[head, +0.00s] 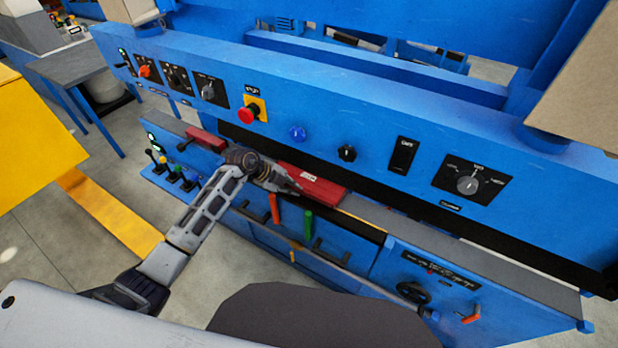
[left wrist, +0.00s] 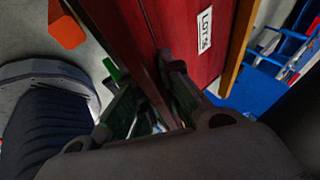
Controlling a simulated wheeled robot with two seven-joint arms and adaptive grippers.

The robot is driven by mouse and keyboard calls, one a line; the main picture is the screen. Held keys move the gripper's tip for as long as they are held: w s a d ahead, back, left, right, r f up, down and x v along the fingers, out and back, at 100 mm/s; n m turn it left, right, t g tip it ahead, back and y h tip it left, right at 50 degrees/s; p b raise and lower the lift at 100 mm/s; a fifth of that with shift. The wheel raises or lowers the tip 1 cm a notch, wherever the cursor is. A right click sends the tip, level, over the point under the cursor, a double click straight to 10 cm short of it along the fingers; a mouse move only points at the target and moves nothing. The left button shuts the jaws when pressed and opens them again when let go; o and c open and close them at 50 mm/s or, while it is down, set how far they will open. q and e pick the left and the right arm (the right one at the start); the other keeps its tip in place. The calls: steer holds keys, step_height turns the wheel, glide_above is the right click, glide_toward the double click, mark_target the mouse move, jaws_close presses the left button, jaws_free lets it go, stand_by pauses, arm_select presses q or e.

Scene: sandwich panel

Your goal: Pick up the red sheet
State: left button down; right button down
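The red sheet (head: 318,187) lies flat on the blue machine's bed, near the middle of the head view, with a white label on it. In the left wrist view the sheet (left wrist: 190,35) fills the upper middle, with its label reading LOT and a number. My left gripper (head: 292,187) is at the sheet's left end. In the left wrist view its fingers (left wrist: 145,95) stand apart, one on each side of the sheet's near edge; I cannot see clear contact. My right gripper is not in view.
The blue control panel (head: 330,110) with a red stop button (head: 247,114) overhangs the bed. Orange (head: 274,208) and green (head: 308,222) handles stand just below the sheet. Another red piece (head: 207,139) lies left of my gripper. A yellow block (head: 35,140) stands at left.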

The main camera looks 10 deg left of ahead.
arm_select(q)
steer(key=shift+r, duration=0.15)
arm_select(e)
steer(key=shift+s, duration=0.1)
